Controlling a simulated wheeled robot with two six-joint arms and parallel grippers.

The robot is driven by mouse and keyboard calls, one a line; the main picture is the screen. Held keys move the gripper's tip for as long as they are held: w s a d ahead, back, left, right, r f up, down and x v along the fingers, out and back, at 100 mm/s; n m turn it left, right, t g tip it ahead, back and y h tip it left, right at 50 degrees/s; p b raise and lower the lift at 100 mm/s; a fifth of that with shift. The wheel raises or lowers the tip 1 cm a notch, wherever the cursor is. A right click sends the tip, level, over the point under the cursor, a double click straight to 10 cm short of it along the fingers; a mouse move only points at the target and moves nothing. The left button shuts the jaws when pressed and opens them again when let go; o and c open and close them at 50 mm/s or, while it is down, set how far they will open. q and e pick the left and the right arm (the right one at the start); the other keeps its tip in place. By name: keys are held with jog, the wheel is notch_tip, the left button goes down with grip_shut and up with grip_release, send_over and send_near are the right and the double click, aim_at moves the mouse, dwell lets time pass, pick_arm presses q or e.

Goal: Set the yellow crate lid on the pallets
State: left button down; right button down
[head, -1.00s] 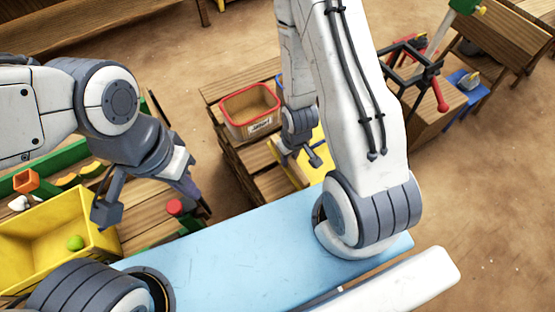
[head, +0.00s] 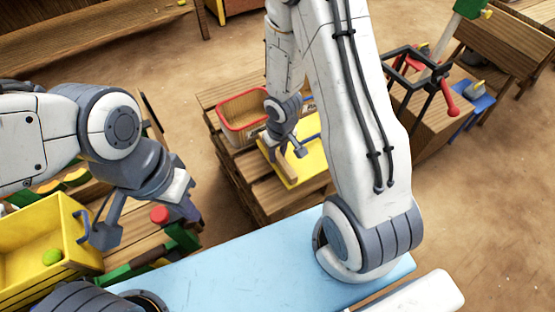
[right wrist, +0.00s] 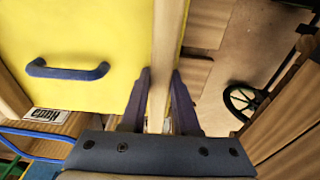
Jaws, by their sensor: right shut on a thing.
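The yellow crate lid (head: 313,158) is over the right part of the wooden pallets (head: 236,166) in the head view. Whether it touches them I cannot tell. In the right wrist view the lid (right wrist: 75,85) shows a yellow face, a dark blue handle (right wrist: 66,71) and a pale wooden strip at its edge. My right gripper (head: 288,152) is shut on that strip, one finger on each side of it (right wrist: 160,105). My left gripper (head: 148,218) is open and empty, beside the yellow crate at the left.
A red-rimmed basket (head: 232,128) stands on the pallets next to the lid. The yellow crate (head: 35,228) with a green ball (head: 53,257) is at the left. A light blue surface (head: 235,262) lies in front of me. A black frame with a red handle (head: 450,100) stands at the right.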

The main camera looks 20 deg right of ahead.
jog(key=shift+w+f+b, duration=0.15)
jog(key=shift+f+b, duration=1.9)
jog(key=shift+f, duration=0.05)
jog(key=shift+f, duration=0.2)
jog(key=c, duration=0.7)
grip_release()
jog(key=shift+o, duration=0.2)
jog(key=shift+r, duration=0.15)
